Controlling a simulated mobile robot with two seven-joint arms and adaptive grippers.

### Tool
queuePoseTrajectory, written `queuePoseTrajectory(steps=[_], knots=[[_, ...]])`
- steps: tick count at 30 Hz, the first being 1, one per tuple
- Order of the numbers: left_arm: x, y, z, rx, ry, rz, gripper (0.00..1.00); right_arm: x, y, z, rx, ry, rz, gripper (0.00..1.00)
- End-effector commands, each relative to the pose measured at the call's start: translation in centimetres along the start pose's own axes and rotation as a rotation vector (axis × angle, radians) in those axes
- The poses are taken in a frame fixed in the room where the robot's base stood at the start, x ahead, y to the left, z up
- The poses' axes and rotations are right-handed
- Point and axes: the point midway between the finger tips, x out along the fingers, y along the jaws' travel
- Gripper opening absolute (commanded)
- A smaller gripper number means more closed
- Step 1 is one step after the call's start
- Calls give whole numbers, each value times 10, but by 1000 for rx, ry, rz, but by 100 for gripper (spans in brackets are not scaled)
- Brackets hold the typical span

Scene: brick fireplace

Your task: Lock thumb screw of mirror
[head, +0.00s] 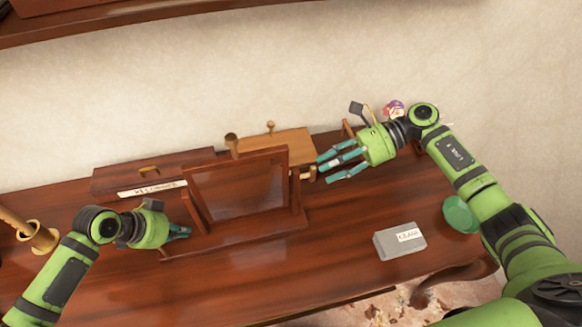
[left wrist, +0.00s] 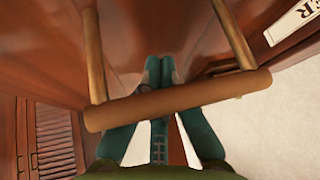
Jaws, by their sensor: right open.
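The mirror (head: 240,182) stands tilted in a dark wooden frame on the desk, between my two grippers. My left gripper (head: 180,231) is low at the left side of its stand. In the left wrist view its teal fingers (left wrist: 158,72) converge at the tips behind a wooden bar (left wrist: 178,101), which hides much of them; whether they hold anything is unclear. My right gripper (head: 340,166) is open, its fingers pointing left toward the mirror's right side. A small wooden knob-like piece (head: 306,173) shows just left of these fingers; I cannot tell whether it is the thumb screw.
Behind the mirror are a dark wooden box (head: 150,170) with a label and a lighter wooden box (head: 283,143). A grey labelled box (head: 400,241) and a green round object (head: 461,214) are on the right. The desk (head: 290,275) is clear in front of the mirror.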

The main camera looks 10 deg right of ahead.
Motion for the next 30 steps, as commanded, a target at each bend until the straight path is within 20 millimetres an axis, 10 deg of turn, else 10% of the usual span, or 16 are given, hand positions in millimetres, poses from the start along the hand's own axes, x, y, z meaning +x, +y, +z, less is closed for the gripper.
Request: queuePoseTrajectory(steps=[17,21,30], knots=[[0,-1,2,0,-4,-3,0,29,0,0,2,-1,-1,44],[0,-1,2,0,-4,-2,0,29,0,0,2,-1,-1,0],[0,-1,2,0,-4,-2,0,29,-1,0,10,-1,2,0]])
